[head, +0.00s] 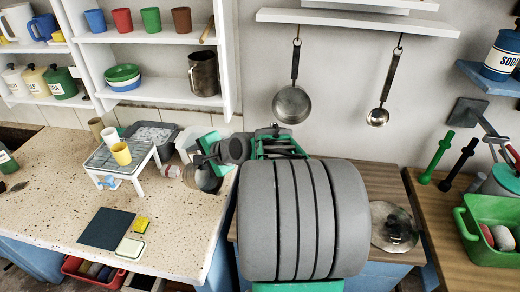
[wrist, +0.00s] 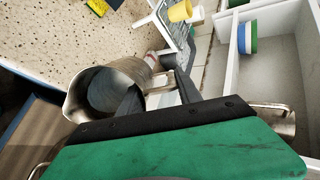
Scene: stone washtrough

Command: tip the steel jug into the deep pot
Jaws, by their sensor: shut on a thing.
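The steel jug (wrist: 90,98) is close in the wrist view, its open mouth and pouring lip facing the lower left. My gripper (wrist: 158,92) is shut on the jug on its right side, with dark fingers around its handle area. In the head view, the jug (head: 206,179) is a small grey shape beside my gripper, over the right end of the speckled counter. My arm hides much around it. The deep pot is not clearly seen; a curved metal handle (wrist: 38,171) shows at the lower left of the wrist view, but I cannot tell whose it is.
A white rack (head: 120,160) with cups stands on the speckled counter (head: 60,200), near a grey tub (head: 152,135). A steel mug (head: 203,73) sits on the shelf. A round lid (head: 395,226) lies on the wooden top, right of my arm. A pan and ladle hang behind.

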